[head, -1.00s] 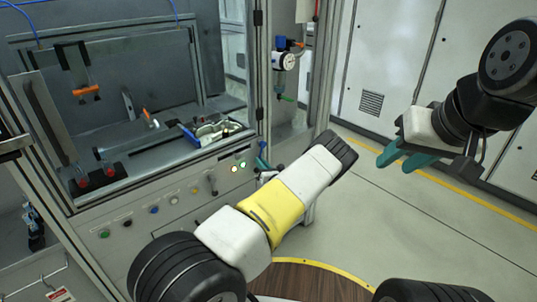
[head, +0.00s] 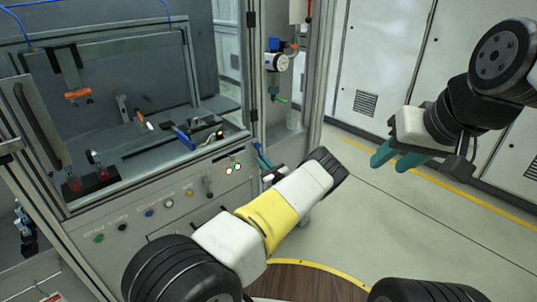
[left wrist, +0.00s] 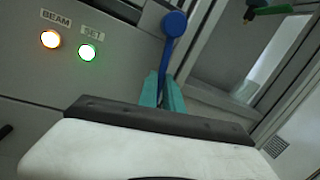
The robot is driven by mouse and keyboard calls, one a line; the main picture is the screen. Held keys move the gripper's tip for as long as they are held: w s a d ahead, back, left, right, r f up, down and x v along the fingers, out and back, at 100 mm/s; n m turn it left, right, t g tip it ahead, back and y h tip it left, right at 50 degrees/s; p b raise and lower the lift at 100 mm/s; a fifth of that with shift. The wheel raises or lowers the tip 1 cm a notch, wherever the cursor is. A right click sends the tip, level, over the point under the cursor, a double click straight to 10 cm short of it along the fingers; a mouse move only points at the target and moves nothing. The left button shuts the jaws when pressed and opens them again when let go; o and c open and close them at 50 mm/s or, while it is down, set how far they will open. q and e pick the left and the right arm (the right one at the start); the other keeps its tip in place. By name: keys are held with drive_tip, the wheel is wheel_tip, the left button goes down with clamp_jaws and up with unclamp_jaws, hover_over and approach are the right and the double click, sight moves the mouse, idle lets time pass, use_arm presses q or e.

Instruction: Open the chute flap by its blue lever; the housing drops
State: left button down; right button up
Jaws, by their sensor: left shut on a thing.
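The blue lever (left wrist: 168,55), with its round blue hub, hangs on the grey panel in the left wrist view. The teal fingers of my left gripper (left wrist: 163,92) are shut on its lower end. In the head view my left gripper (head: 262,158) is at the right end of the machine's front, partly hidden by my wrist. My right gripper (head: 396,158) is empty at the right, its teal fingers apart, over open floor. I cannot make out the chute flap or the housing in either view.
The machine's window opening shows a fixture with a blue-handled clamp (head: 183,138) and an orange-tipped clamp (head: 78,95). The BEAM lamp (left wrist: 50,39) glows orange-white and the SET lamp (left wrist: 88,52) green. A gauge (head: 277,62) is mounted right of the window. The floor at right is clear.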

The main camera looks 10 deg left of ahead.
use_arm(q)
drive_tip(key=shift+w+d+r+n+y, duration=0.1)
drive_tip(key=shift+w+d+n+y, duration=0.15)
drive_tip(key=shift+n, duration=0.45)
drive_tip(key=shift+w+d+r+n+y, duration=0.15)
drive_tip(key=shift+w+d+n, duration=0.15)
drive_tip(key=shift+n, duration=0.4)
drive_tip(key=shift+w, duration=0.15)
drive_tip(key=c, duration=1.5)
unclamp_jaws()
drive_tip(key=v, duration=0.7)
drive_tip(key=shift+s+d, duration=0.25)
drive_tip(key=shift+d, duration=0.05)
